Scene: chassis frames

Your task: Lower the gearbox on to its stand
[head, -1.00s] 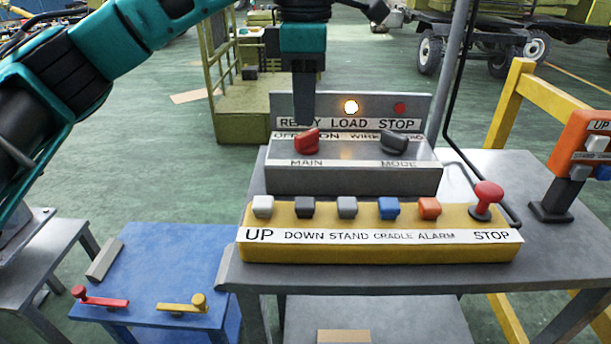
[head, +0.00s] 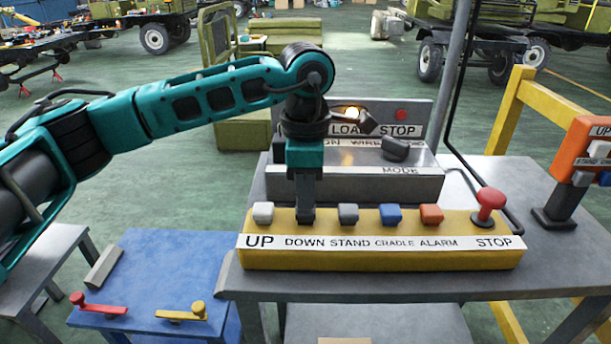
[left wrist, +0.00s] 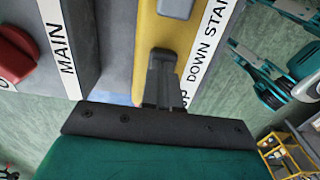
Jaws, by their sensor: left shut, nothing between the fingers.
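My left gripper (head: 305,219) is shut and empty, pointing down at the yellow button box (head: 380,258). Its tips are over the dark DOWN button and hide it; I cannot tell whether the button is pressed in. The white UP button (head: 263,212) is just left of the tips, and the grey STAND button (head: 348,213) just right. In the left wrist view the shut fingers (left wrist: 164,58) stand over the yellow box, with the STAND button (left wrist: 176,7) beyond. The gearbox and its stand do not show. My right gripper is not in view.
Blue CRADLE (head: 390,214) and orange ALARM (head: 431,213) buttons and a red STOP mushroom (head: 488,200) are farther right. Behind is a grey panel (head: 420,183); its lit lamp is partly hidden by my arm. The red MAIN knob (left wrist: 14,56) shows in the wrist view.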

